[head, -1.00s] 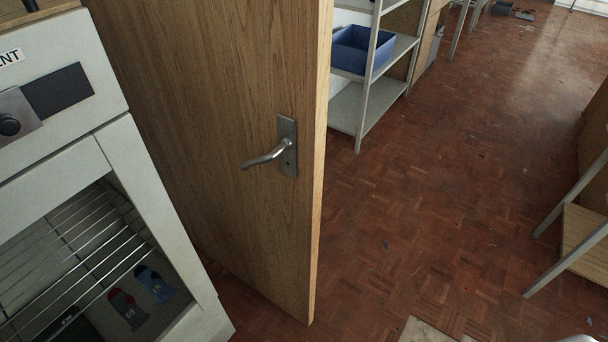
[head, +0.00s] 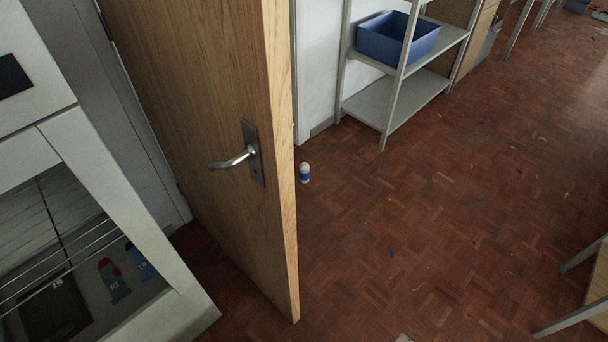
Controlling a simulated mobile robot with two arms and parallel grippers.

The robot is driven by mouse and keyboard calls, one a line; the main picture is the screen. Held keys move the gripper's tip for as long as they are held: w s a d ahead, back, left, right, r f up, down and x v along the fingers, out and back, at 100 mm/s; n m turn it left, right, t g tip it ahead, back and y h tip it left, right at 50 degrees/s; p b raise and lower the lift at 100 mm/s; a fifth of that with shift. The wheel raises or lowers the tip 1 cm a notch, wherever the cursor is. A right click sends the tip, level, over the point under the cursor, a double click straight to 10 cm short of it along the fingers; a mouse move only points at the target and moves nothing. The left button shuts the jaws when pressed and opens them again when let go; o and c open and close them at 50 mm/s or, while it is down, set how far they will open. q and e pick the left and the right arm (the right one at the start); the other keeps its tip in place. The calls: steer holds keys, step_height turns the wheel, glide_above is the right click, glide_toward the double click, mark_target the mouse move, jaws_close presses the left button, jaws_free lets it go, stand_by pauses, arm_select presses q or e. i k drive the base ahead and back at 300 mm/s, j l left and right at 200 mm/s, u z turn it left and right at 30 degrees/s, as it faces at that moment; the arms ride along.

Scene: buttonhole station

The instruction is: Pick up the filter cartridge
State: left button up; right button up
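A small white cylinder with a blue band (head: 305,173), which looks like the filter cartridge, stands upright on the parquet floor. It is just right of the open door's edge, close to the white wall behind. It is small in the picture, so finer detail cannot be told. Neither of my grippers is in view.
A wooden door (head: 205,100) with a metal handle (head: 235,160) stands open left of the cylinder. A grey cabinet (head: 150,250) with a wire rack is at the left. A shelf unit (head: 395,105) holds a blue bin (head: 397,38). The parquet floor (head: 400,230) is largely clear.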

mark_target(304, 166)
steer(key=l, duration=0.35)
steer(key=i+l, duration=0.25)
steer(key=l, duration=0.15)
steer(key=i+l+u, duration=0.1)
steer(key=i+l, duration=0.45)
steer(key=l, duration=0.25)
steer(key=i+l, duration=0.25)
steer(key=l, duration=0.15)
steer(key=u, duration=0.05)
